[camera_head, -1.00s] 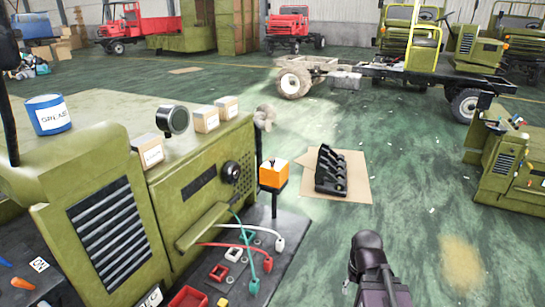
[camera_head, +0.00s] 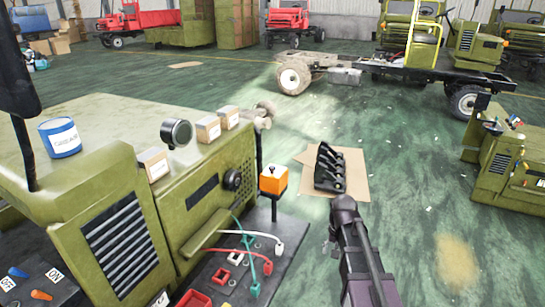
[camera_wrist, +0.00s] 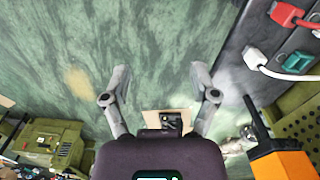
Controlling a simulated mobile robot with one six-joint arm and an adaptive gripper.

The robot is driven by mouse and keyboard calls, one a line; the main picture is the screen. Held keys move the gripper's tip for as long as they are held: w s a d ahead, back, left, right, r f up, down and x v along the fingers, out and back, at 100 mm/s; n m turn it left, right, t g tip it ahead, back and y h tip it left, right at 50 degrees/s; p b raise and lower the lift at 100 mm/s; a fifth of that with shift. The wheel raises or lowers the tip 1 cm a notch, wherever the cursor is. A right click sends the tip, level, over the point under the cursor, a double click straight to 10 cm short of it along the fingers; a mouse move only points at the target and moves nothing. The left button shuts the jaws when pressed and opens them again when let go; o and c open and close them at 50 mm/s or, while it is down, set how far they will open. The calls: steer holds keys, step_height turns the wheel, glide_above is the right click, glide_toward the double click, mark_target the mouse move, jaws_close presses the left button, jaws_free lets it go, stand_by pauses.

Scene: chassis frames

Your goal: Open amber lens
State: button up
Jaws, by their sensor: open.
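The amber lens (camera_head: 273,179) is an orange box-shaped cover on a thin dark post beside the green engine housing. Its front face looks closed. It also shows as an orange block (camera_wrist: 283,165) at the lower right of the wrist view, cut off by the edge. My gripper (camera_wrist: 160,98) is open and empty, its two fingers spread over bare green floor. The lens is to the right of the fingers and apart from them.
The green engine housing (camera_head: 100,200) fills the left, with a blue can (camera_head: 60,138) and small boxes on top. Plugs and cables (camera_head: 265,266) lie on the dark panel below the lens. A black part (camera_head: 331,168) lies on cardboard behind.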

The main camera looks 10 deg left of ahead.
steer(key=w+a+r+m+p, duration=0.2)
steer(key=w+a+r+p, duration=0.45)
steer(key=w, duration=0.25)
steer(key=w+a+r+m+p, duration=0.2)
steer(key=w+a+r+p, duration=0.3)
steer(key=w+r+p, duration=0.4)
step_height(320, 180, up, 10)
steer(key=m+p, duration=0.3)
steer(key=p, duration=0.5)
glide_above(272, 166)
steer(key=shift+s+f, duration=0.1)
steer(key=shift+f, duration=0.1)
steer(key=shift+f, duration=0.2)
step_height(272, 166, down, 13)
steer(key=b, duration=1.3)
steer(key=shift+f+b, duration=0.2)
steer(key=shift+b, duration=0.2)
jaws_close()
